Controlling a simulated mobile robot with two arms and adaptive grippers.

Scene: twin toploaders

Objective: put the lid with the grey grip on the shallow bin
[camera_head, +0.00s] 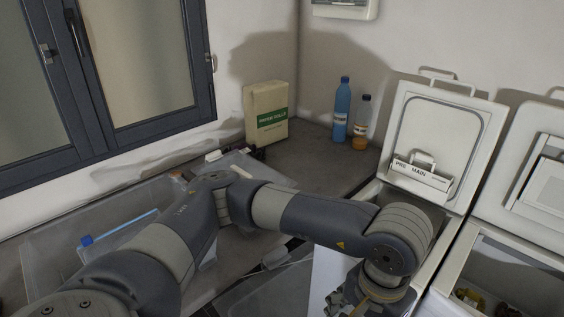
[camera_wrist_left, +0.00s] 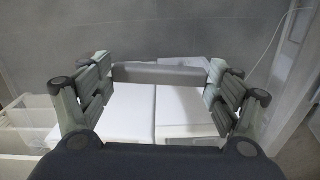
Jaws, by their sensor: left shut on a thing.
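My left arm reaches across the head view, and its gripper is mostly cut off at the lower edge. In the left wrist view my left gripper (camera_wrist_left: 161,75) is shut on a grey bar-shaped grip (camera_wrist_left: 160,73), which spans the space between its fingers. I cannot make out the outline of a lid around that grip. In the head view a clear panel (camera_head: 262,295) with a pale grip (camera_head: 275,259) lies low in the middle. Clear bins (camera_head: 52,232) stand on the counter to the left, partly behind my arm; I cannot tell which is shallow. My right gripper is not in view.
Two white top-loading machines stand at the right, with the left lid (camera_head: 440,125) and right lid (camera_head: 545,180) raised.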

